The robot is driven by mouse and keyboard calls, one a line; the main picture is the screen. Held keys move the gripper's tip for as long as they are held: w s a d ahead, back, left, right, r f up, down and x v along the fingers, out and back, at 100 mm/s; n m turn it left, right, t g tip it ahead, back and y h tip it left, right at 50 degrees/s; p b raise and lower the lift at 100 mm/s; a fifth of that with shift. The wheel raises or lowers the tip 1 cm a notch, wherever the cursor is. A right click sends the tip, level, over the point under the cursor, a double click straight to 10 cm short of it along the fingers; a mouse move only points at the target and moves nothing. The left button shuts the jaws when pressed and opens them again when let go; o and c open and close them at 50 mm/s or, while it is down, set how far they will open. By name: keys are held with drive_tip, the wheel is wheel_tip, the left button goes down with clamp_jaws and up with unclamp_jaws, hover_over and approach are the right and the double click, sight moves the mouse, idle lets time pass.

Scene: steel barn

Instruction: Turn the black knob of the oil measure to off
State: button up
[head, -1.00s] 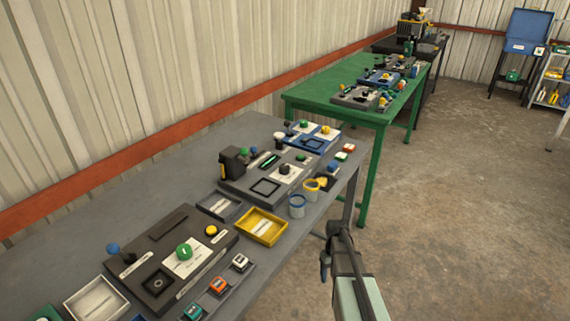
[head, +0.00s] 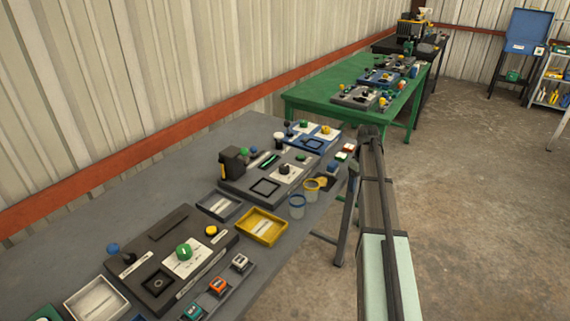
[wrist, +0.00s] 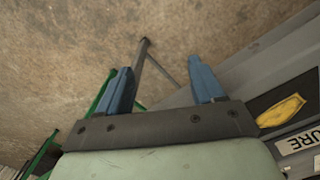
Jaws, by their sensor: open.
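A black knob (head: 284,169) sits on a white dial plate on the dark grey panel (head: 232,187) in the middle of the grey bench. Its pointer direction is too small to tell, and the panel's label cannot be read in the head view. My gripper (wrist: 160,66) is open and empty in the wrist view, its two blue fingers apart over the floor beside the bench edge. In the head view my arm reaches up right of the bench, and the fingers do not show. In the wrist view, a label (wrist: 298,140) ending in "URE" lies at the right edge, on a panel.
A yellow tray (head: 262,227) and a panel with a green knob (head: 184,251) are nearer. A blue panel (head: 311,143) is beyond. A green table (head: 310,95) stands behind; open floor is right.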

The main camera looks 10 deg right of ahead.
wheel_tip(320, 180, up, 4)
drive_tip(key=w, duration=0.1)
wheel_tip(320, 180, up, 18)
drive_tip(key=n, duration=1.1)
hover_over(285, 166)
wheel_tip(285, 166, down, 14)
drive_tip(key=shift+w+r, duration=0.1)
drive_tip(key=c, duration=1.1)
